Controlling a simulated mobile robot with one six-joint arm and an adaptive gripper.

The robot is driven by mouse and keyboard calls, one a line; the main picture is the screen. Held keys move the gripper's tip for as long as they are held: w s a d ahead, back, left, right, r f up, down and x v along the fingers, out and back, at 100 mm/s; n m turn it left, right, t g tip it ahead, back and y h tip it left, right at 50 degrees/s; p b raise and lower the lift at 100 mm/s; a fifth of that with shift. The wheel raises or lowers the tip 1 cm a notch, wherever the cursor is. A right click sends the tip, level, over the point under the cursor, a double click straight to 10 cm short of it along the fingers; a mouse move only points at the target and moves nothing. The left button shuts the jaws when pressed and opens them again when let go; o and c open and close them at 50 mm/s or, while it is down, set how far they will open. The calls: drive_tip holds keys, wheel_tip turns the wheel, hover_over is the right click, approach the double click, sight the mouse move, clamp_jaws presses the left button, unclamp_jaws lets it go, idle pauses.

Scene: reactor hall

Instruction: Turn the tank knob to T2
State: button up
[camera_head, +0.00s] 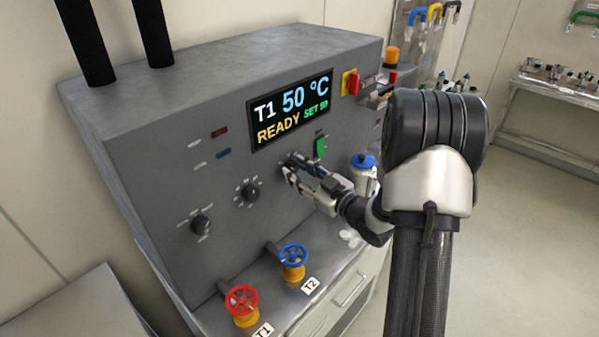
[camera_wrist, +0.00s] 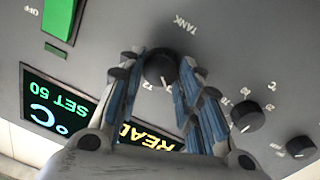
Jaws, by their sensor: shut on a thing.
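The dark round tank knob (camera_wrist: 160,67) is on the grey panel under the label TANK in the wrist view, where the picture is turned. My gripper (camera_wrist: 158,75) is shut on it, with one blue-padded finger on each side. In the head view my gripper (camera_head: 290,169) is against the panel below the display and hides most of the knob. The display (camera_head: 291,109) reads T1, 50 °C, READY, SET 50. I cannot make out which mark the knob points to.
Two other dark knobs (camera_head: 250,192) (camera_head: 200,225) sit to the left on the panel. A green switch (camera_head: 320,148) is close above my gripper. Below are a red valve wheel (camera_head: 241,299) tagged T1 and a blue one (camera_head: 293,255) tagged T2. A blue-capped bottle (camera_head: 363,168) stands at the right.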

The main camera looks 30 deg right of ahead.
drive_tip(key=shift+m, duration=0.4)
drive_tip(key=m+p, duration=0.2)
drive_tip(key=m, duration=0.1)
drive_tip(key=shift+r+m, duration=0.15)
drive_tip(key=shift+m, duration=0.15)
drive_tip(key=m+p, duration=0.2)
drive_tip(key=m, duration=0.2)
drive_tip(key=shift+d+m+g+p, duration=0.1)
drive_tip(key=shift+m+g+p, duration=0.25)
drive_tip(key=shift+m+g, duration=0.05)
drive_tip(key=shift+m, duration=0.3)
drive_tip(key=o, duration=1.1)
drive_tip(key=v, duration=1.1)
drive_tip(key=shift+s+d, duration=0.15)
drive_tip(key=shift+s, duration=0.25)
